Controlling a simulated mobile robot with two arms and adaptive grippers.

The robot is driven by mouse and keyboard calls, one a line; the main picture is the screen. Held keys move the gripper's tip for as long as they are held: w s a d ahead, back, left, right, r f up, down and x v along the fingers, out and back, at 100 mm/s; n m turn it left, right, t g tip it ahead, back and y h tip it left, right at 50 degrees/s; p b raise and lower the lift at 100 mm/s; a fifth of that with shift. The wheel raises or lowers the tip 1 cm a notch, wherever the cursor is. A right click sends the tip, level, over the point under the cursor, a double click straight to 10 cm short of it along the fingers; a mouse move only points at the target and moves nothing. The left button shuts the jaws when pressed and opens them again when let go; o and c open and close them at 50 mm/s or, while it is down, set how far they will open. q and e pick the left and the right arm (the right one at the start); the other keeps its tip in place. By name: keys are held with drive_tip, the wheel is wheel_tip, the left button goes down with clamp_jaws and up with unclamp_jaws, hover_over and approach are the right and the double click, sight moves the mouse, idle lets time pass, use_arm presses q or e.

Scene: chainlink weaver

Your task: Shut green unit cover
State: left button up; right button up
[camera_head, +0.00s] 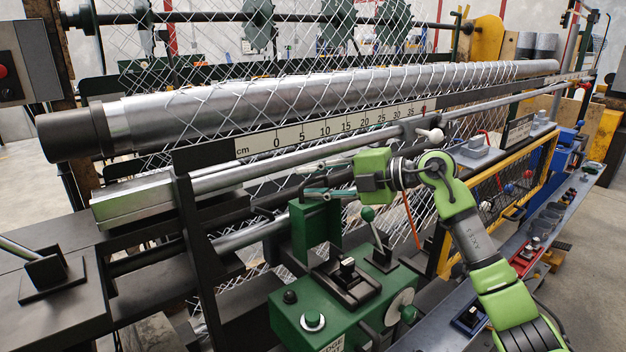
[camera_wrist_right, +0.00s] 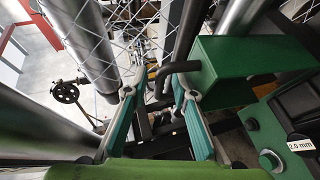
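The green unit (camera_head: 345,300) stands at the lower middle of the head view, with a knob, a lever and a black block on top. Its green cover (camera_head: 317,232) appears to stand raised at the unit's back left; a green block, likely this cover, shows in the right wrist view (camera_wrist_right: 235,65). A dark bent handle (camera_wrist_right: 170,72) sticks out from that block. My right gripper (camera_head: 312,180) is open beside the cover's top. In the right wrist view my fingertips (camera_wrist_right: 159,94) are on either side of the handle's end; contact cannot be told. My left gripper is out of view.
A long steel roller (camera_head: 300,95) with chainlink mesh and a cm ruler (camera_head: 330,127) runs behind my right gripper. A green ball-topped lever (camera_head: 370,222) rises from the unit below my wrist. A yellow-framed guard (camera_head: 510,195) stands at the right.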

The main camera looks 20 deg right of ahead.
drive_tip(key=shift+c, duration=0.7)
clamp_jaws()
